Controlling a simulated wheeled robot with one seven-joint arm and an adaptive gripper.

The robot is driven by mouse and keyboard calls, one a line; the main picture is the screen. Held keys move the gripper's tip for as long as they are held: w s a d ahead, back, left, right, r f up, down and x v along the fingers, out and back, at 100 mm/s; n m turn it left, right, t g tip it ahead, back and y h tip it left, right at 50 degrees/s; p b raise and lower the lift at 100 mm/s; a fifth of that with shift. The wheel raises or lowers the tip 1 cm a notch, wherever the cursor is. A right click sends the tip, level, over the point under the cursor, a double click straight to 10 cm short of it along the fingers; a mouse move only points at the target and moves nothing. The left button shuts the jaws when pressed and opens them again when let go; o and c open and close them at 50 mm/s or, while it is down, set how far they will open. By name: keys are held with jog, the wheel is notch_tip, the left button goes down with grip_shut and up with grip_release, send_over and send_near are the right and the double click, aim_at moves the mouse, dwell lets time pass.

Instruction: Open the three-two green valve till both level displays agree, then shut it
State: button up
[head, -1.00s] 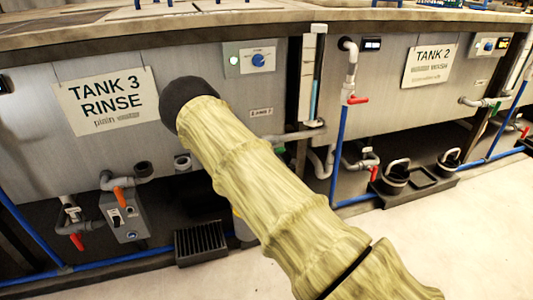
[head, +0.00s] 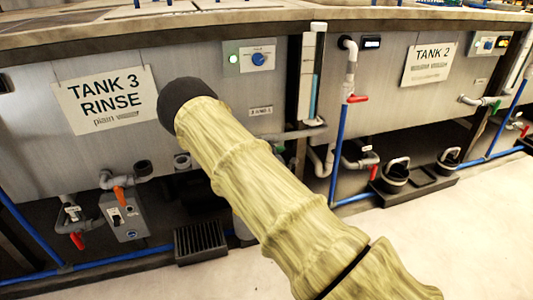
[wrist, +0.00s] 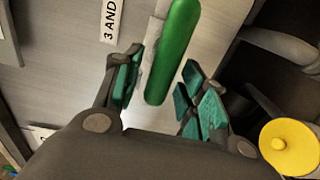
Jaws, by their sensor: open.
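The green valve handle (wrist: 174,55) shows in the wrist view, reaching down between the two fingers of my gripper (wrist: 160,85). My gripper is open, with a finger on each side of the handle; I cannot tell whether either touches it. A label reading "3 AND", cut off by the edge, (wrist: 112,15) is beside it. In the head view my arm hides the valve and my gripper. A small lit display (head: 371,42) is on the panel left of the Tank 2 sign (head: 428,65); its digits are too small to read. I cannot make out a Tank 3 display.
The Tank 3 sign (head: 105,100) is at left. A clear level tube (head: 315,90) stands between the tanks. A red-handled tap (head: 357,99) and blue pipes are right of it. A yellow knob (wrist: 290,146) is near my gripper. The floor at right (head: 460,240) is clear.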

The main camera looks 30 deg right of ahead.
jog(key=v, duration=1.2)
dwell(0.3)
jog(key=s+a+f+m+g, duration=0.2)
jog(key=s+f+m+g, duration=0.2)
jog(key=s+f, duration=0.45)
jog(key=s+a+f+m+g, duration=0.35)
jog(key=s+f, duration=0.35)
jog(key=f, duration=0.3)
jog(key=s+a+f+m+g+y, duration=0.1)
jog(key=s+a+f+m+g, duration=0.2)
jog(key=s+a, duration=0.45)
jog(key=s+a+f+m+g+y, duration=0.25)
jog(key=s+a+g, duration=0.2)
jog(key=s, duration=0.55)
jog(key=s+a+f+m+g+y, duration=0.1)
jog(key=s+a+f+m+g, duration=0.2)
jog(key=s+a, duration=0.45)
notch_tip(320, 180, up, 27)
jog(key=d+p, duration=0.1)
jog(key=p, duration=2.6)
jog(key=shift+s+d, duration=0.3)
jog(key=shift+s, duration=0.2)
jog(key=shift+r+h, duration=0.15)
jog(key=shift+h, duration=0.1)
